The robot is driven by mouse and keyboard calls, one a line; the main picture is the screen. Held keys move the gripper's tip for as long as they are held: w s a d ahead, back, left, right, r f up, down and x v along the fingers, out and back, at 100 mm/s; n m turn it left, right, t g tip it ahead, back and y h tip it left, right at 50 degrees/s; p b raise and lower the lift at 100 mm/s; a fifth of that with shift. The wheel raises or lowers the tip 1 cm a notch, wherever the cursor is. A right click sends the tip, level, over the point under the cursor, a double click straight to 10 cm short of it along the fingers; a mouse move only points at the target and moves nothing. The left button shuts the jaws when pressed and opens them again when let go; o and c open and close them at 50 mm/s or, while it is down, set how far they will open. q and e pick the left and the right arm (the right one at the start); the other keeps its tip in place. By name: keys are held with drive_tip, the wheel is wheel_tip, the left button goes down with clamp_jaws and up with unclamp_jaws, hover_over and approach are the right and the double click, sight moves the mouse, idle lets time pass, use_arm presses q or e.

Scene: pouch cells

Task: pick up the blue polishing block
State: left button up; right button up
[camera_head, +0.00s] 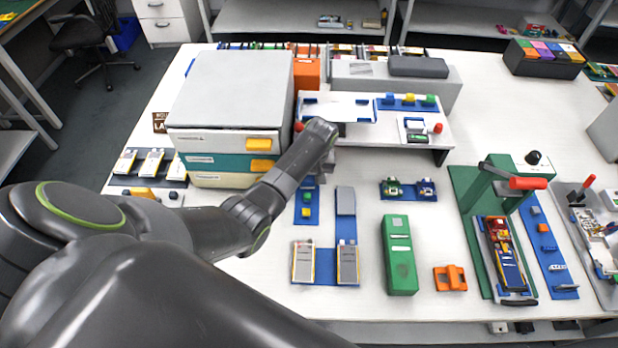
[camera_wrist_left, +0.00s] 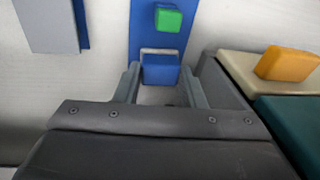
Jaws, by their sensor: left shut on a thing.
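The blue polishing block (camera_wrist_left: 160,70) sits between the two fingers of my left gripper (camera_wrist_left: 160,88) in the left wrist view. The fingers are shut on its sides, and the block is at the end of a blue strip (camera_wrist_left: 146,30). A green block (camera_wrist_left: 168,18) lies farther along the strip, apart from the fingers. In the head view my left arm reaches over to the far end of this strip (camera_head: 300,220), and the wrist largely hides the gripper and the blue block. My right gripper is not in view.
Stacked drawers (camera_head: 225,140) with yellow handles stand close to the left gripper. A grey block (camera_head: 346,201) lies right of the strip. A white raised tray (camera_head: 349,107) is behind. A green box (camera_head: 399,255) and a green press (camera_head: 478,205) stand farther right.

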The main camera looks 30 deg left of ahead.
use_arm(q)
wheel_tip(320, 180, up, 11)
wheel_tip(320, 180, up, 5)
drive_tip(key=p, duration=0.2)
hover_over(309, 178)
drive_tip(key=shift+r+p, duration=0.55)
drive_tip(key=shift+p, duration=0.05)
